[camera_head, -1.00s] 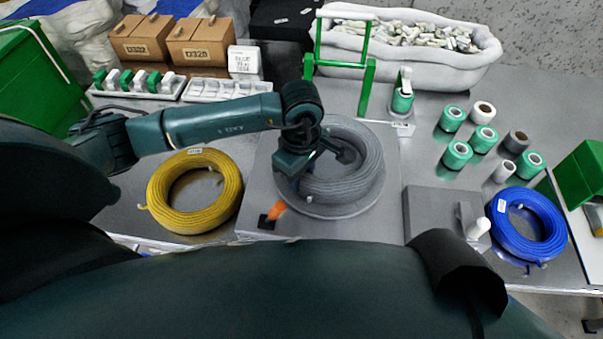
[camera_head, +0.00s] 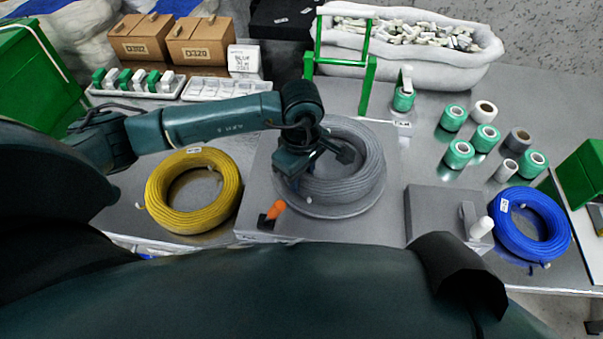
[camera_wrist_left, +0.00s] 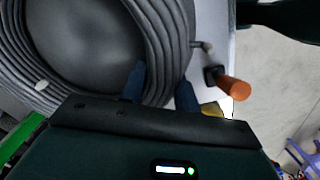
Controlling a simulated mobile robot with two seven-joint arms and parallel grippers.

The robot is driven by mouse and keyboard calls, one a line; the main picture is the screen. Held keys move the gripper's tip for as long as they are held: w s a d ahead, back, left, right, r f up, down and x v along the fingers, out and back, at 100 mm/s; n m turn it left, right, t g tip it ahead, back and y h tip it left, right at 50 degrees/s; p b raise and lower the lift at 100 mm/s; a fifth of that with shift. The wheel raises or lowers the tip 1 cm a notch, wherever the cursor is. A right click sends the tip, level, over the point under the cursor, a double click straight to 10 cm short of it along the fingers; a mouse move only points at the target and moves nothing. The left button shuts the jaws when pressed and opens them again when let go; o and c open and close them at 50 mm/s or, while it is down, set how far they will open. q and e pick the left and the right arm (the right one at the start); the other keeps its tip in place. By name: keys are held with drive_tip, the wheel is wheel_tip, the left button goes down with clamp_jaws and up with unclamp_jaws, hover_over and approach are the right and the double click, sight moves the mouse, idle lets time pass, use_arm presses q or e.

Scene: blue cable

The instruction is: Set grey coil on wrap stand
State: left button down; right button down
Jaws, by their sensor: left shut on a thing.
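The grey coil (camera_head: 352,180) lies flat on a round plate (camera_head: 322,212) on the grey wrap stand (camera_head: 258,212) in the middle of the table. My left gripper (camera_head: 315,175) reaches down at the coil's left side. In the left wrist view my left gripper (camera_wrist_left: 163,88) has one finger inside the ring of the grey coil (camera_wrist_left: 165,40) and one outside, shut on the coil's winding. An orange-handled part (camera_head: 276,209) sits at the stand's front left. My right gripper is not in view.
A yellow coil (camera_head: 194,192) lies left of the stand and a blue coil (camera_head: 530,224) lies at the right. A grey block with a white-tipped lever (camera_head: 448,215) is right of the stand. Several tape rolls (camera_head: 459,153) stand behind it. A green frame (camera_head: 365,85) rises at the back.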

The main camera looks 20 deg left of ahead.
use_arm(q)
drive_tip(key=shift+w+r, duration=0.1)
drive_tip(key=shift+r, duration=0.05)
drive_tip(key=c, duration=1.4)
unclamp_jaws()
drive_tip(key=o, duration=0.6)
drive_tip(key=shift+s+f, duration=0.2)
drive_tip(key=shift+w+r+p, duration=0.1)
drive_tip(key=shift+r+p, duration=1.85)
drive_tip(key=shift+r, duration=1.7)
drive_tip(key=shift+f, duration=0.1)
